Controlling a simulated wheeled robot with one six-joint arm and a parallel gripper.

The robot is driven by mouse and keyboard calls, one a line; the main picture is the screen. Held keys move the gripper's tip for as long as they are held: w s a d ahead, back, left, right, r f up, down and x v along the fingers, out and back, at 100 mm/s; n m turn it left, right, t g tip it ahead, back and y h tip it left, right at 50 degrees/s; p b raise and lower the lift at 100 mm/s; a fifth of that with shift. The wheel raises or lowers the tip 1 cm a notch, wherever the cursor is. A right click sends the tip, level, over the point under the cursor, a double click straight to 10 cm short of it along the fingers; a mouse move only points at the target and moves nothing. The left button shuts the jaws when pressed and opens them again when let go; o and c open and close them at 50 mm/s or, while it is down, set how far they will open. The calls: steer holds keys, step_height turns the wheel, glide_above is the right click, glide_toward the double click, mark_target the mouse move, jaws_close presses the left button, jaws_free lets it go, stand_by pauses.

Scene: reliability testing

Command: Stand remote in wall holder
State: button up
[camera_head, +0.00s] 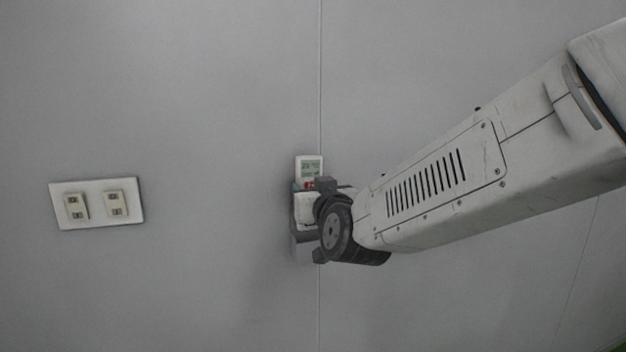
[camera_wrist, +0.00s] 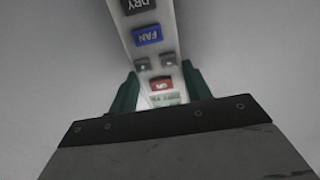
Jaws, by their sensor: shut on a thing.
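The white remote (camera_head: 309,166) is upright at the wall, its display at the top. In the wrist view the remote (camera_wrist: 153,50) shows DRY and FAN buttons, a red button and part of the display. My gripper (camera_head: 309,187) is shut on the remote's upper part; in the wrist view its green fingers (camera_wrist: 160,86) press both sides. A grey box-like piece (camera_head: 302,247), apparently the wall holder, is directly below the remote and partly hidden by my wrist. I cannot tell whether the remote's lower end is inside it.
A white wall plate (camera_head: 96,203) with two switch or socket units is on the wall to the left. The grey wall around is otherwise bare, with a thin vertical seam behind the remote. My arm reaches in from the right.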

steer(key=shift+f, duration=2.2)
steer(key=o, duration=1.1)
steer(key=shift+o, duration=0.2)
steer(key=shift+s, duration=0.1)
steer(key=v, duration=0.7)
steer(key=shift+s, duration=0.3)
steer(key=shift+d, duration=0.15)
